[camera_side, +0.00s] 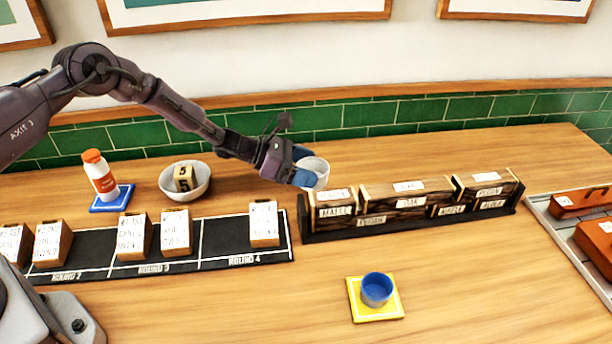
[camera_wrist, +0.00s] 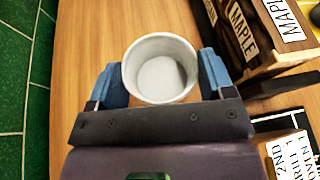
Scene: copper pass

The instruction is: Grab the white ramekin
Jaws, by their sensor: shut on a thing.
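The white ramekin (camera_side: 315,172) is in my gripper (camera_side: 305,176), near the left end of the rack of wood blocks. In the wrist view the ramekin (camera_wrist: 160,68) is round, upright and empty, seen from above. The blue fingertips of my gripper (camera_wrist: 163,80) press on its left and right sides. In the side view the fingers hide part of its left side. I cannot tell exactly how far it is above the table.
A rack of labelled wood blocks (camera_side: 410,204) stands right of my gripper. A black board (camera_side: 215,240) with labelled blocks lies in front. A bowl (camera_side: 200,180) holds a numbered block. A blue cup (camera_side: 376,288) stands on a yellow coaster (camera_side: 360,312). A bottle (camera_side: 100,176) stands on a blue coaster (camera_side: 111,205).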

